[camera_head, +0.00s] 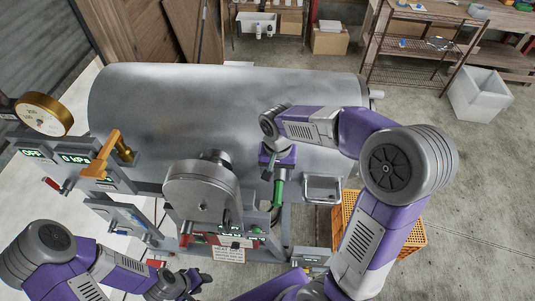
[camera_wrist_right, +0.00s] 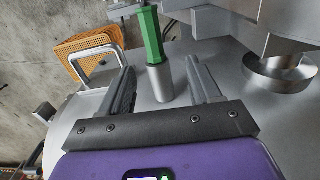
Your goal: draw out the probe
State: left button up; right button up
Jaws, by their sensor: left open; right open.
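The probe shows as a green handle (camera_head: 278,192) at the front of the large grey metal vessel (camera_head: 180,95). In the right wrist view the green handle (camera_wrist_right: 151,36) rises from a short metal sleeve (camera_wrist_right: 161,85). My right gripper (camera_head: 272,170) is open just above and beside the green handle. In the right wrist view my right gripper's fingers (camera_wrist_right: 160,72) stand either side of the sleeve in the picture, with gaps on both sides. My left gripper (camera_head: 190,283) is open and empty, low in the head view, away from the probe.
A yellow valve handle (camera_head: 98,160), a brass gauge (camera_head: 43,113) and a panel reading OFF and 0 kPa (camera_head: 75,158) are at left. A round grey metal part (camera_head: 200,192) stands left of the probe.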

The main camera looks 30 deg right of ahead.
aim_at(278, 192)
jog(key=shift+s+f, duration=0.85)
jog(key=shift+s, duration=0.15)
jog(key=f, duration=0.4)
jog(key=shift+w+f, duration=0.25)
jog(key=shift+f, duration=0.15)
pick_arm(q)
jog(key=shift+s, duration=0.7)
pick_arm(e)
jog(key=shift+s+f, duration=0.1)
jog(key=shift+f, duration=0.15)
pick_arm(q)
jog(key=shift+w, duration=0.1)
pick_arm(e)
jog(key=shift+c, duration=0.4)
grip_shut()
pick_arm(q)
jog(key=shift+f+b, duration=0.2)
jog(key=shift+b, duration=0.15)
pick_arm(e)
jog(key=shift+s+a, duration=0.35)
jog(key=shift+s, duration=0.05)
